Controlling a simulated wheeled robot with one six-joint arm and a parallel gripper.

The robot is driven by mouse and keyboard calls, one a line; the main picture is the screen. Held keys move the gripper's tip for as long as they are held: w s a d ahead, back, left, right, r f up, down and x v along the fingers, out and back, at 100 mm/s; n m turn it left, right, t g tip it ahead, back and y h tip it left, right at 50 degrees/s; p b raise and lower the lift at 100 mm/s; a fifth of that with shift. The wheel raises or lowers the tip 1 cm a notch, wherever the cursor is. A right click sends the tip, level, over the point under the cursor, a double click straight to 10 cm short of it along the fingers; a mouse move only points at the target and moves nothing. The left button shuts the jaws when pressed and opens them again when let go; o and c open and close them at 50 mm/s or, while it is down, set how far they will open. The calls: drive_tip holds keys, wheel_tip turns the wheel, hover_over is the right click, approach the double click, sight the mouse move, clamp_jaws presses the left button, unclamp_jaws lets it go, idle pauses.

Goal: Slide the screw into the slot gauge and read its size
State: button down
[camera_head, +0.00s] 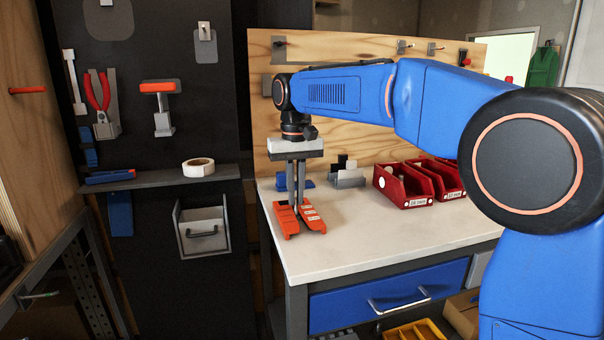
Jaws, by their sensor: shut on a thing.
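The orange slot gauge (287,222) lies near the left front corner of the white worktop, with pale labels on its upper face and a gap between its two arms. My gripper (298,203) points straight down over the gauge, its narrow fingers close together at the gap. It is shut on the screw, which is too small and too covered by the fingers to make out. I cannot tell how deep in the slot the screw sits or which size mark it is beside.
Red labelled bins (403,184) stand on the worktop (400,228) to the right. A grey holder (347,179) and a small blue item (281,182) stand behind the gauge. A wooden backboard (350,148) closes the rear. The worktop's front middle is clear.

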drive_tip(key=shift+w+a, duration=0.25)
drive_tip(key=shift+w, duration=0.65)
idle(0.4)
drive_tip(key=c, duration=1.8)
unclamp_jaws()
